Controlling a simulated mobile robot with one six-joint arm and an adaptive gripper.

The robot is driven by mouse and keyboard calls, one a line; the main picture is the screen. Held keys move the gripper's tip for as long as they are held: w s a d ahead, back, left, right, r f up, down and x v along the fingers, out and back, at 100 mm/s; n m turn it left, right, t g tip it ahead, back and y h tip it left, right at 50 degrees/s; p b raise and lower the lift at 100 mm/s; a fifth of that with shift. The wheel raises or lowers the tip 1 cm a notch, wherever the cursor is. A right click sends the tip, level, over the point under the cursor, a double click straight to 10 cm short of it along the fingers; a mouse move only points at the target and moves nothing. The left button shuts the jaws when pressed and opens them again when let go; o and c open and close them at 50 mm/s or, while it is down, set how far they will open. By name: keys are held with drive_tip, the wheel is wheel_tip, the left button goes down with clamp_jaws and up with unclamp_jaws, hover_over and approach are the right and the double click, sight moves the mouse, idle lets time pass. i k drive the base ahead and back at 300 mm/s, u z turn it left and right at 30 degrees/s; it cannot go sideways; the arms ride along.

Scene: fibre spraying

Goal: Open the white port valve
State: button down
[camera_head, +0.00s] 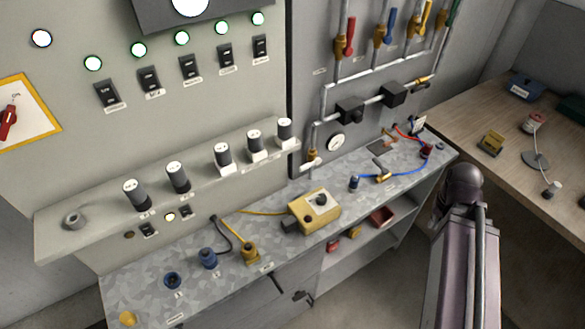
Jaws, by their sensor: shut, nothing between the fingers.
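Several valves with coloured handles sit on vertical pipes at the upper right of the grey panel: a red-handled valve (350,38), a blue-handled valve (386,27), a yellow-handled valve (426,18) and a green-handled valve (453,20) cut by the frame's top edge. Lower down, a small brass valve with a pale handle (312,158) sits at the foot of a pipe; I cannot tell for sure whether it is the white port valve. My arm rises at the lower right, in front of the bench and apart from the valves. My gripper cannot be made out.
A speckled bench (330,217) runs below the panel, with a yellow box (313,211), blue and yellow connectors and cables on it. White-capped knobs (222,156) line a ledge at left. A wooden table (505,180) stands at right.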

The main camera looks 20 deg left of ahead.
sight(317, 160)
drive_tip(key=u, duration=1.05)
drive_tip(key=k, duration=0.9)
drive_tip(key=z, duration=0.05)
drive_tip(key=i, duration=0.65)
drive_tip(key=u, duration=0.05)
